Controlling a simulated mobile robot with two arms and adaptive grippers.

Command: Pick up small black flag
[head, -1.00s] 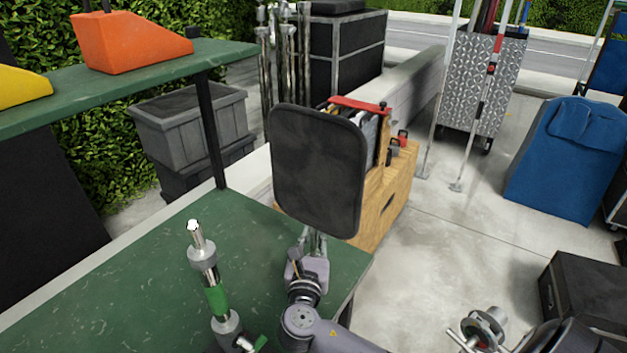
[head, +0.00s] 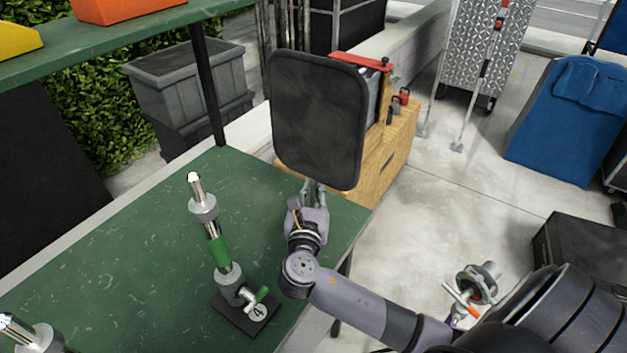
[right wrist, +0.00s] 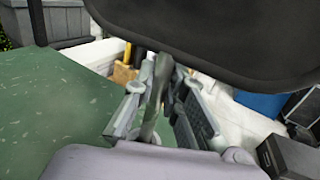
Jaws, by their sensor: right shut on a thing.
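The small black flag (head: 318,120) is a dark panel with rounded corners, held upright above the far right part of the green table. My right gripper (head: 313,190) is shut on the flag's stem, just below the panel. In the right wrist view the panel (right wrist: 225,35) fills the top, and its stem (right wrist: 155,100) runs down between the fingers of my right gripper (right wrist: 160,105). My left gripper is not in view.
A green table (head: 120,260) bears a metal stand (head: 217,245) with a label reading 4. A green shelf (head: 130,45) is at upper left. A wooden crate (head: 388,150) stands behind the flag. A blue-covered thing (head: 570,120) and a dark case (head: 580,250) are at right; floor between is clear.

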